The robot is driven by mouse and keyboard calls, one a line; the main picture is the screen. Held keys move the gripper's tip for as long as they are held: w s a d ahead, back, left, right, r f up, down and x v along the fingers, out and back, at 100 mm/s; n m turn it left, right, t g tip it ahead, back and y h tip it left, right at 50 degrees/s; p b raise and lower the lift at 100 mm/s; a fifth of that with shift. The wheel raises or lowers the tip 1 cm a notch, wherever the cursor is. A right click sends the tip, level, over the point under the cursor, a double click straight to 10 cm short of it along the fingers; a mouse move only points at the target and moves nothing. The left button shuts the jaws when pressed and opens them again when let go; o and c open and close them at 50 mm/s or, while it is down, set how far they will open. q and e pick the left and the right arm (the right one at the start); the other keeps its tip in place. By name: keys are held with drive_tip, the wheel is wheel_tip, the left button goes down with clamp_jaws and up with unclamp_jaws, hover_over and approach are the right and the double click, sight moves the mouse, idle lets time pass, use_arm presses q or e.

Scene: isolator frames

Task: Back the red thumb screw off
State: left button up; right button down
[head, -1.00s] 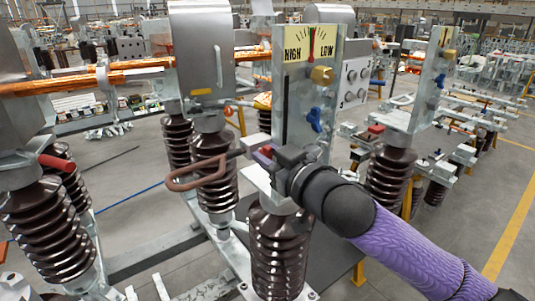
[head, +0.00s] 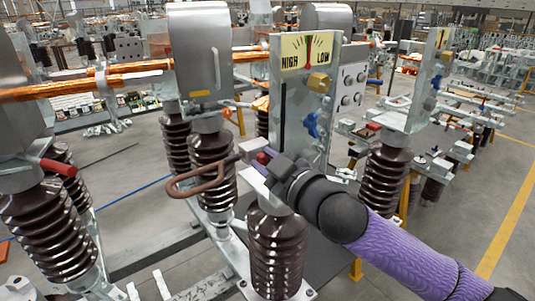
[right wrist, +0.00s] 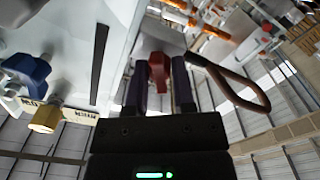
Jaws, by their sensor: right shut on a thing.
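The red thumb screw (head: 263,157) sits on a pale metal block (head: 252,148) at the front of the upright plate with the HIGH–LOW dial. It also shows in the right wrist view (right wrist: 157,70) between the two dark fingers. My right gripper (right wrist: 159,82) is shut on it, one finger on each side. In the head view, the right gripper (head: 270,167) reaches in from the right and hides part of the screw. My left gripper is not in view.
A brown loop handle (head: 202,184) sticks out to the left of the block. A blue knob (head: 311,125) and a brass knob (head: 319,82) stand on the plate (head: 295,103) above my gripper. A ribbed brown insulator (head: 277,252) stands below.

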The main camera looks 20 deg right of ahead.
drive_tip(key=n+p, duration=0.3)
drive_tip(key=n, duration=0.3)
drive_tip(key=n+p, duration=0.1)
drive_tip(key=n, duration=0.3)
drive_tip(key=n+p, duration=0.1)
drive_tip(key=n, duration=0.2)
drive_tip(key=shift+f+n+p, duration=0.1)
drive_tip(key=shift+n+p, duration=0.3)
drive_tip(key=n+p, duration=0.1)
drive_tip(key=n, duration=0.9)
drive_tip(key=shift+f, duration=0.1)
drive_tip(key=shift+n, duration=0.3)
drive_tip(key=c, duration=0.8)
unclamp_jaws()
drive_tip(key=b+v, duration=0.4)
drive_tip(key=v, duration=0.5)
drive_tip(key=shift+s+d, duration=0.15)
drive_tip(key=shift+s, duration=0.2)
